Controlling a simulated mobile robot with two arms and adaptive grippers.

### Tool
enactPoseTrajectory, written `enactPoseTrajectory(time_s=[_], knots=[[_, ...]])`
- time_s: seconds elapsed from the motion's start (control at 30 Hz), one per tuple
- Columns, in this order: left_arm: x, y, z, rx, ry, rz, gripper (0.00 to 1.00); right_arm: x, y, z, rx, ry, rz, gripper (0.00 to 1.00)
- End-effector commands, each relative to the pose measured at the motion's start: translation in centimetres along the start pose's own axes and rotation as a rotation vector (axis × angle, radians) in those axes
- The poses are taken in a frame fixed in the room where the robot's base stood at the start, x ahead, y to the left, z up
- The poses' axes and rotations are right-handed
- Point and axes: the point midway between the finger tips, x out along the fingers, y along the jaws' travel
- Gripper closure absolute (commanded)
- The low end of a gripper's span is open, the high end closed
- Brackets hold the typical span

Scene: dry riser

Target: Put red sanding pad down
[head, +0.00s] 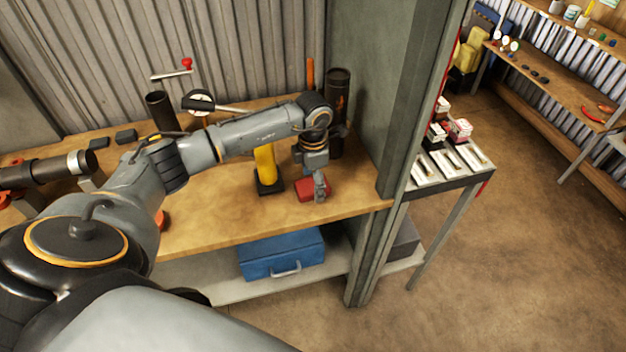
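The red sanding pad (306,189) is a small red block at the right part of the wooden workbench (215,222), near its front edge. My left gripper (319,196) points down right at the pad, and its fingers overlap the pad's right side in the picture. I cannot tell whether the fingers grip the pad or only stand against it, nor whether the pad rests fully on the bench top. My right gripper is not in view.
A yellow tool with a black base (266,170) stands just left of the pad. A dark cylinder (338,110) stands behind my gripper. A grey-green post (405,110) closes off the right side. A blue toolbox (281,254) sits on the lower shelf.

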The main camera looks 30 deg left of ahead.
Motion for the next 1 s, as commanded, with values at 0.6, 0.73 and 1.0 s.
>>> enactPoseTrajectory(time_s=[0.6, 0.73, 1.0], knots=[[-7.1, 0.1, -0.2, 0.001, -0.007, 0.005, 0.22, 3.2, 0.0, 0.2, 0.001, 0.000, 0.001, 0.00], [-9.9, 0.0, -0.3, 0.000, -0.006, 0.004, 0.22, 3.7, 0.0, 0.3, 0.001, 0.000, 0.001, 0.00], [-13.1, -0.1, -0.4, 0.000, -0.001, 0.001, 0.22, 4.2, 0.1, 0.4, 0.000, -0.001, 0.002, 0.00]])
